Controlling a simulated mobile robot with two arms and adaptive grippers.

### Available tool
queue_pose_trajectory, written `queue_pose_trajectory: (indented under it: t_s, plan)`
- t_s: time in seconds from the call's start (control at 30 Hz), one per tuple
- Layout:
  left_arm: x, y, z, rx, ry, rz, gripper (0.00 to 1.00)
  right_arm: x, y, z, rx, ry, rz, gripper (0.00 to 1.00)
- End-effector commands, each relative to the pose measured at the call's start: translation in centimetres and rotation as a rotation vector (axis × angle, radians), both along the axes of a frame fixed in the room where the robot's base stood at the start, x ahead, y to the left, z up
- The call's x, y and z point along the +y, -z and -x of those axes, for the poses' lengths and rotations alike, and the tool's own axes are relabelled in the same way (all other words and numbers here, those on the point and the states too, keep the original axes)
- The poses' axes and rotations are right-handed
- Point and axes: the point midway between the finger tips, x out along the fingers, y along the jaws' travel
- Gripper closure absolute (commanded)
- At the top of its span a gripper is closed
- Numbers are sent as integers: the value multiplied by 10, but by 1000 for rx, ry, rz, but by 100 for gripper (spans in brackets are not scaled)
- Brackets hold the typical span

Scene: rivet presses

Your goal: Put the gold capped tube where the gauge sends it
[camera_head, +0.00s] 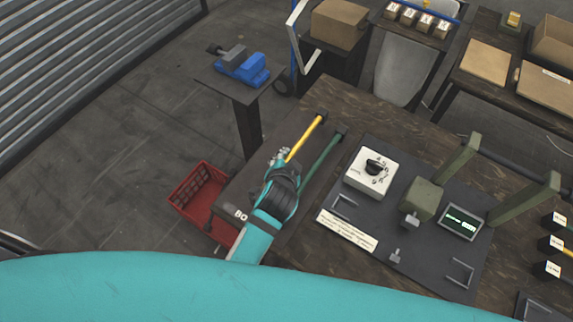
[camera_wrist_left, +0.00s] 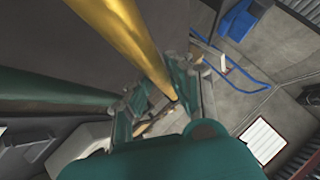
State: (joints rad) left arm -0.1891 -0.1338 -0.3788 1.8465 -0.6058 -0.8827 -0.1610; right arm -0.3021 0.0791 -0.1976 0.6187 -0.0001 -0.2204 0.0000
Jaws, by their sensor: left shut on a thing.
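My left gripper (camera_head: 282,158) is shut on the gold tube (camera_head: 303,140), near its lower end in the head view. In the left wrist view the gold tube (camera_wrist_left: 125,35) runs from the top edge down between the fingers (camera_wrist_left: 172,98). The tube's far end is dark. A green tube (camera_head: 320,158) lies beside it, roughly parallel, and passes behind my gripper. A small gauge with a lit green display (camera_head: 462,221) stands on the dark press plate; its reading is too small to make out. My right gripper is not in view.
A white box with a black dial (camera_head: 373,170) and an olive press (camera_head: 425,199) stand on the dark plate (camera_head: 405,268). Several dark labelled blocks (camera_head: 553,245) line the right edge. A red crate (camera_head: 190,190) sits on the floor left of the bench. A blue vise (camera_head: 243,67) stands beyond.

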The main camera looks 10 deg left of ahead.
Motion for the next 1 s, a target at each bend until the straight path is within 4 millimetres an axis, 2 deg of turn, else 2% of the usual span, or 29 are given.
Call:
queue_pose_trajectory:
  t_s: [0.1, 0.2, 0.57, 0.6, 0.73, 1.0]
  plan:
    - [1, 19, 1, 4, 1, -4, 100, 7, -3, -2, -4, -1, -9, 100]
    - [0, 28, 1, 2, 1, -1, 100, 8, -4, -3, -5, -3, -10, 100]
    - [0, 32, 1, 1, 1, -1, 100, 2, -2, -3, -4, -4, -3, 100]
    - [1, 32, 2, 2, 0, -1, 76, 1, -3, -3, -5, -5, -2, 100]
    - [1, 32, 2, 2, 0, -1, 59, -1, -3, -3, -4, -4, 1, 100]
    - [0, 31, 1, 1, 1, -1, 58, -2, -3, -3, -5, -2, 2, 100]
